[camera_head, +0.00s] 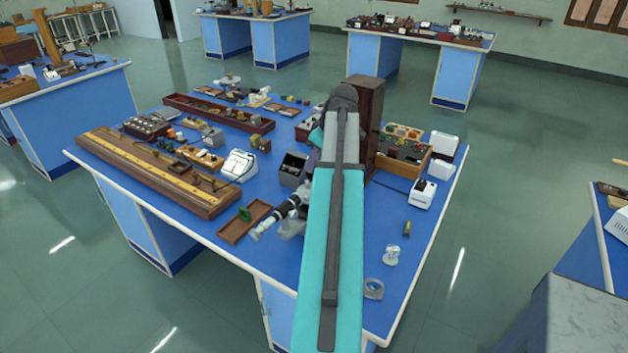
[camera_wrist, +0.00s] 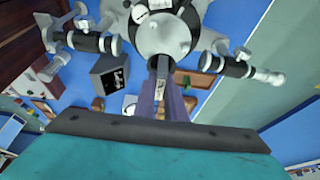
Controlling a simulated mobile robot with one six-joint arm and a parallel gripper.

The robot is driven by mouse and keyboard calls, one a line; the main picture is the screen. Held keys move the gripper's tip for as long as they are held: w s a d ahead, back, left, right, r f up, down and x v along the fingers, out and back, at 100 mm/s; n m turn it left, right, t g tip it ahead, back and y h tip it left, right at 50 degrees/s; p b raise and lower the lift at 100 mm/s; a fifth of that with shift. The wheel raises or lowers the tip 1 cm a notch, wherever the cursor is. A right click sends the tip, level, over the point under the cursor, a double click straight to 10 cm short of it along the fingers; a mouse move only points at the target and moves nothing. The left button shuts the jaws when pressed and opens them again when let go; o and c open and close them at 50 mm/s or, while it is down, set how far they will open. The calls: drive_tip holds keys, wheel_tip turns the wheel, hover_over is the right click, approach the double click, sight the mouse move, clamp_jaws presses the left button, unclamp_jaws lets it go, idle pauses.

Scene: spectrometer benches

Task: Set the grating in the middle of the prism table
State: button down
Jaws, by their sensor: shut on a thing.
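In the wrist view my gripper (camera_wrist: 160,64) points at the spectrometer, its dark purple-grey fingers close together. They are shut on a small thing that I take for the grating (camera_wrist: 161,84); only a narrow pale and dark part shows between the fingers. The round grey prism table (camera_wrist: 166,38) is just beyond the fingertips, at the top centre; I cannot tell whether the grating touches it. In the head view my arm hides the gripper, the grating and most of the spectrometer (camera_head: 277,216).
Spectrometer tubes reach out left (camera_wrist: 88,42) and right (camera_wrist: 235,66) of the prism table. A dark open box (camera_wrist: 110,74) stands below left. In the head view, a tall brown block (camera_head: 369,120) stands beside my arm. A brown tray (camera_head: 232,232) lies left of the spectrometer.

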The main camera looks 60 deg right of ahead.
sight(312, 173)
drive_tip(key=shift+f+p, duration=0.35)
drive_tip(key=shift+f, duration=1.3)
drive_tip(key=shift+f+p, duration=0.6)
drive_tip(key=shift+f, duration=1.3)
drive_tip(key=shift+f, duration=0.1)
drive_tip(key=c, duration=1.8)
unclamp_jaws()
drive_tip(key=shift+r, duration=0.2)
drive_tip(key=shift+b+v, duration=1.5)
drive_tip(key=shift+v, duration=4.45)
